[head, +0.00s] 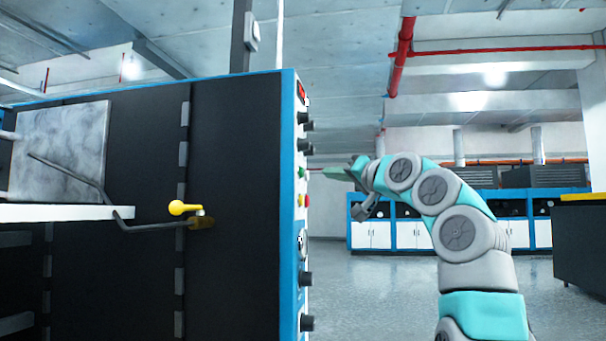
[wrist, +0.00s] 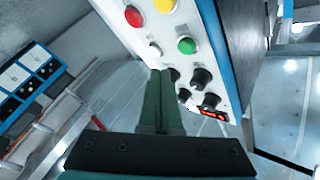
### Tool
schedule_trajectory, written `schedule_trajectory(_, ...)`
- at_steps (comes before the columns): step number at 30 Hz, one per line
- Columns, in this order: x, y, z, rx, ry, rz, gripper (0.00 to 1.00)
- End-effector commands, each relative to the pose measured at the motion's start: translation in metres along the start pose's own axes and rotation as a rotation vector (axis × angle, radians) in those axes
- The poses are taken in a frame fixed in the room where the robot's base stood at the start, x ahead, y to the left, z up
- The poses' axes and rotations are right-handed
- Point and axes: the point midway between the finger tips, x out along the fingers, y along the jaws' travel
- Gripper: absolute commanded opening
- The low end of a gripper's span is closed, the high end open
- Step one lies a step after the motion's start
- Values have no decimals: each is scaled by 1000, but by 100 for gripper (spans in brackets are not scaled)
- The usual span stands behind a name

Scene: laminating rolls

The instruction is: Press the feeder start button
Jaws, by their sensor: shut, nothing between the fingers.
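The control panel (head: 300,222) is on the narrow, blue-edged side of a dark machine. In the wrist view the panel (wrist: 205,50) carries a green button (wrist: 186,45), a red button (wrist: 133,15), a yellow button (wrist: 164,5) and a small white button (wrist: 155,49). No label is legible, so I cannot tell which is named feeder start. In the head view the green button (head: 302,172) is partly visible edge-on. My gripper (head: 314,169) is shut and empty, its fingertips close to the panel near the green button's height. In the wrist view my gripper (wrist: 161,72) points just below the white button; contact is unclear.
Black knobs (wrist: 201,77) and a red display (wrist: 212,113) sit beside the buttons. A yellow-handled lever (head: 180,208) and a white shelf (head: 60,212) are on the machine's left part. Blue-and-white cabinets (head: 375,235) stand far behind, with open floor before them.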

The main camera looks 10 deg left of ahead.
Motion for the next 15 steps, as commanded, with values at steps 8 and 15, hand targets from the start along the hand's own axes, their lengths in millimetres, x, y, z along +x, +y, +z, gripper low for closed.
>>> schedule_trajectory(8, 18, -12, 12, 2, 0, 1, 0)
schedule_trajectory(15, 21, -15, 15, 1, 2, 0, 0)
